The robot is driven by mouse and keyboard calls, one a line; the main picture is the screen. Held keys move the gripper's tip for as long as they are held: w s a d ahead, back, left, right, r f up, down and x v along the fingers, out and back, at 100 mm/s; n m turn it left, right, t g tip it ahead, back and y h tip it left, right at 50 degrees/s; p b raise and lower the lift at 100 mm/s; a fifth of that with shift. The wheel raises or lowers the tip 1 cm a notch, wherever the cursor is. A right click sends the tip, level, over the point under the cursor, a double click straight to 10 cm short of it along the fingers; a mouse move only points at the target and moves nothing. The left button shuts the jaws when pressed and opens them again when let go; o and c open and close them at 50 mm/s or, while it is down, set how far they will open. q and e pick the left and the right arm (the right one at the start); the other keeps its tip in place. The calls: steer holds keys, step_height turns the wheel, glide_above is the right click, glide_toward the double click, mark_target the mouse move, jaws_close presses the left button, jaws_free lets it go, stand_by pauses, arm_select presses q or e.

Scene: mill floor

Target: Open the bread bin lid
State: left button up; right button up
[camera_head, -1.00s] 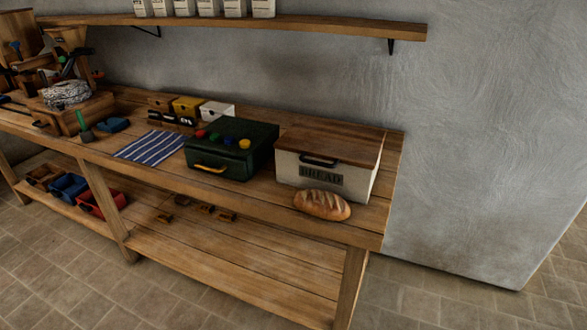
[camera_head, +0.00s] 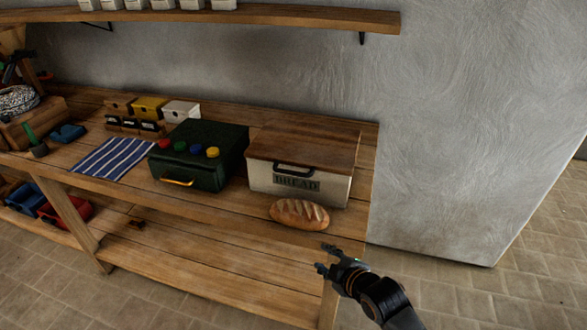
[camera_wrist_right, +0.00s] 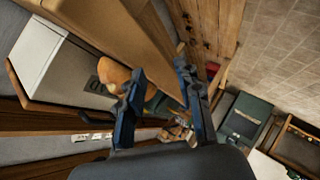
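The cream bread bin (camera_head: 335,189) stands on the workbench at its right end, with a flat wooden lid (camera_head: 305,143) lying shut on top. A dark handle (camera_head: 294,169) sits at the front above the BREAD label. My right gripper (camera_head: 325,258) is in front of the bench edge, below and right of the bin and apart from it. Its blue-black fingers are spread and empty in the right wrist view (camera_wrist_right: 160,103). There the bin (camera_wrist_right: 60,68) appears sideways at the left. My left gripper is out of view.
A bread loaf (camera_head: 299,214) lies before the bin, between it and my right gripper. A dark green box (camera_head: 190,175) with coloured knobs stands close on the bin's left. A striped cloth (camera_head: 112,158) lies further left. A shelf (camera_head: 300,17) hangs above.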

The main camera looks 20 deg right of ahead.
mark_target(294, 173)
steer(key=w+r+n+t+y, duration=0.1)
steer(key=w+r+n+t, duration=0.15)
steer(key=r, duration=0.55)
steer(key=w+r+n+t+y, duration=0.1)
steer(key=w+r+n+t, duration=0.2)
steer(key=r, duration=0.5)
steer(key=shift+n+g, duration=0.25)
steer(key=shift+g, duration=0.3)
steer(key=x, duration=0.4)
steer(key=p+x, duration=0.1)
steer(key=x, duration=0.4)
steer(key=p+x, duration=0.1)
steer(key=x, duration=0.3)
steer(key=shift+w+d+f, duration=0.2)
steer(key=shift+w, duration=0.15)
jaws_close()
